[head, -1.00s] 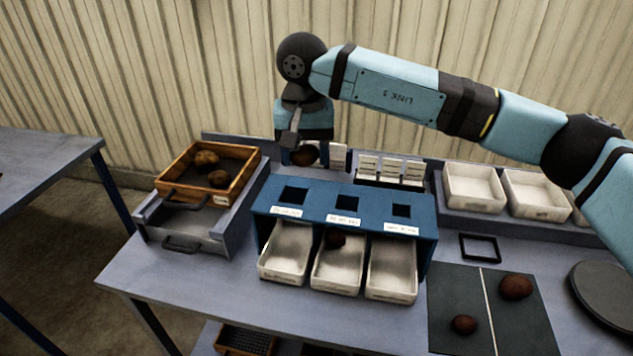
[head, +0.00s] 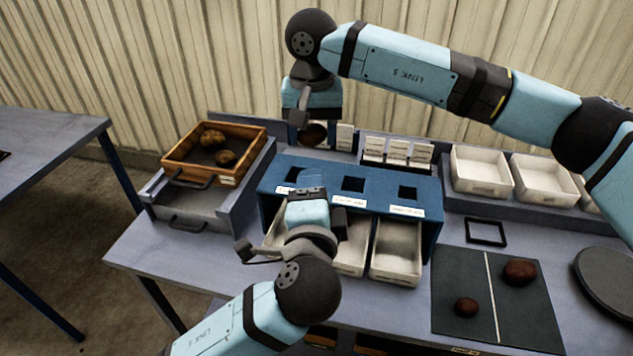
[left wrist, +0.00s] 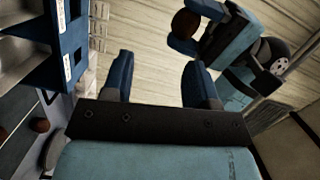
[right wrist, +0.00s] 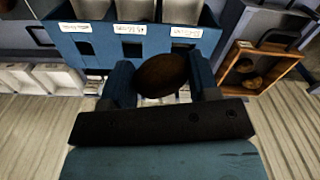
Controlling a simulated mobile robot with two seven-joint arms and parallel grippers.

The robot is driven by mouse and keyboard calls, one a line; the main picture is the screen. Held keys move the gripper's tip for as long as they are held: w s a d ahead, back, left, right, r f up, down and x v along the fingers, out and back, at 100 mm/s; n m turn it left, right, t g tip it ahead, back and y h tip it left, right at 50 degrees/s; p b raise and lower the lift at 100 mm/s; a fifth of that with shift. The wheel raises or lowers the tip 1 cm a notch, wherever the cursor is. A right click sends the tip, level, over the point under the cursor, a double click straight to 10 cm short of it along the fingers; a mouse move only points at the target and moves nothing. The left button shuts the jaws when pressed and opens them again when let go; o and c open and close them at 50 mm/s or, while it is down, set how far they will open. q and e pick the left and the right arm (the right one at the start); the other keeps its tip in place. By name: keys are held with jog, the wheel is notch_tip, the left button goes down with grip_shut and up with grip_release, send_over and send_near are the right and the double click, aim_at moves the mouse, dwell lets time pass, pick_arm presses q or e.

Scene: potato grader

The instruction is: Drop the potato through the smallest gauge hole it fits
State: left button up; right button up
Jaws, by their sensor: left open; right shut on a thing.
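A brown potato (right wrist: 162,75) is held between the fingers of my right gripper (right wrist: 163,82), which is shut on it. In the head view the potato (head: 313,135) hangs behind the left end of the blue gauge box (head: 380,184). The box has three square holes in its top: left (head: 297,176), middle (head: 353,185) and right (head: 407,193). My left gripper (left wrist: 160,82) is open and empty. In the head view it is in front of the box's left part, hiding much of the left and middle bins. The right bin (head: 397,250) looks empty.
A wooden tray (head: 170,163) with two potatoes stands on a rack at the left. A dark mat (head: 450,325) with two potatoes lies at the right, near a black frame (head: 486,232) and a round dark plate (head: 604,275). White bins (head: 480,170) and label cards (head: 397,152) stand behind.

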aim_at(316, 141)
pick_arm(q)
jog(key=shift+t+y, duration=0.3)
jog(key=shift+t, duration=0.1)
jog(key=w+r, duration=0.1)
jog(key=w, duration=0.2)
jog(key=w+r, duration=0.1)
jog(key=w, duration=0.3)
jog(key=w+r, duration=0.1)
jog(key=w, duration=0.3)
jog(key=shift+w+d+r, duration=0.15)
jog(key=shift+d, duration=0.05)
jog(key=c, duration=0.7)
jog(key=o, duration=0.7)
